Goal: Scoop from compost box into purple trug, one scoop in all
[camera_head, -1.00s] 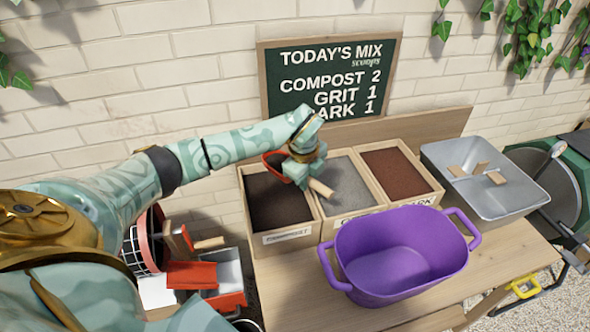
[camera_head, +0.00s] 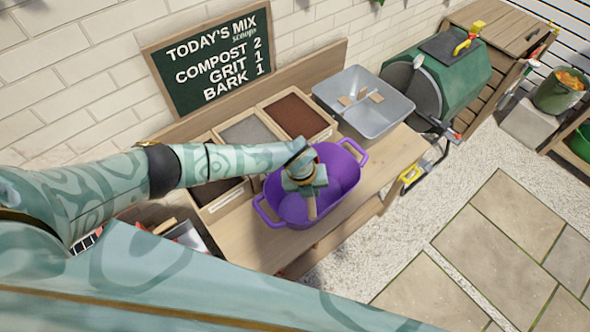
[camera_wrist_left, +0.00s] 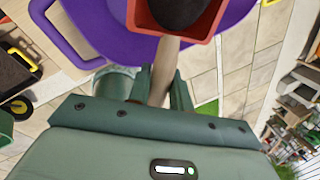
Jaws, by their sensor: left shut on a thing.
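The purple trug (camera_head: 344,172) stands on the wooden bench in the head view; it also shows in the wrist view (camera_wrist_left: 75,42). My left gripper (camera_head: 308,190) is over the trug, shut on the wooden handle of the scoop (camera_head: 311,208). In the wrist view the scoop's red bowl (camera_wrist_left: 201,36) is above the trug and holds dark material like compost (camera_wrist_left: 180,10). The compost box (camera_head: 222,203) is left of the trug, partly hidden by my left arm. My right gripper is not in view.
A grit box (camera_head: 250,132) and a bark box (camera_head: 297,117) stand behind the trug. A grey metal tub (camera_head: 368,120) with wooden pieces is behind right. The chalkboard (camera_head: 210,62) reads compost 2, grit 1, bark 1. Bench room (camera_head: 390,165) right of the trug is clear.

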